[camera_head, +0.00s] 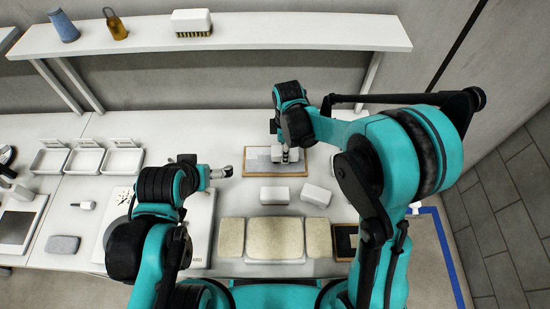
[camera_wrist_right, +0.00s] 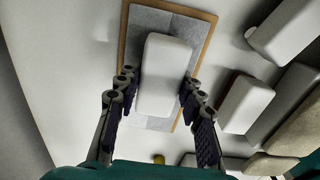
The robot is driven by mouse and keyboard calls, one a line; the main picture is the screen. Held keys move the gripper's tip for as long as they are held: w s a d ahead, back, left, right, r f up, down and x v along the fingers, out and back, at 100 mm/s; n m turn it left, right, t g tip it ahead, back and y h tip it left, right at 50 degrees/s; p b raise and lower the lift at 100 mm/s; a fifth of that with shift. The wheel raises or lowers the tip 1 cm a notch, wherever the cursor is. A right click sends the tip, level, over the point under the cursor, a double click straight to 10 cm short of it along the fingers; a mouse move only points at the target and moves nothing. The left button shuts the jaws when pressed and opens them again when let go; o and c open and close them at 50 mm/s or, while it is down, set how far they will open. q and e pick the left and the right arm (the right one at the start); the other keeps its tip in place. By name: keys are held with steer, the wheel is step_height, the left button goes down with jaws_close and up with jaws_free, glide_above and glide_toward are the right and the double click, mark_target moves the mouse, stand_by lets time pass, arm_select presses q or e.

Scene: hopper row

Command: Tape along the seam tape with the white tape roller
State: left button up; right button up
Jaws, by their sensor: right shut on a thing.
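In the right wrist view, my right gripper (camera_wrist_right: 160,95) is shut on a white rounded block, which I take to be the white tape roller (camera_wrist_right: 163,70). In the head view this gripper (camera_head: 287,155) is low over a brown-edged board (camera_head: 276,174) with a grey sheet (camera_head: 262,160) on it. The roller covers the middle of the sheet, and I cannot tell whether it touches it. No separate seam tape strip can be made out. My left gripper (camera_head: 222,172) is left of the board, with nothing visible in it; its jaw opening is unclear.
Two white blocks (camera_head: 275,195) (camera_head: 316,195) lie in front of the board. Beige pads (camera_head: 275,238) lie nearer me, with a dark framed tray (camera_head: 345,240) to their right. White trays (camera_head: 85,160) stand left. A shelf (camera_head: 260,32) runs along the back wall.

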steer(key=shift+a+f, duration=0.1)
steer(key=shift+a, duration=2.1)
steer(key=shift+a, duration=0.15)
steer(key=shift+a+b, duration=0.4)
steer(key=shift+a, duration=1.7)
steer(key=shift+a, duration=0.15)
steer(key=shift+a, duration=0.9)
steer(key=shift+d, duration=0.1)
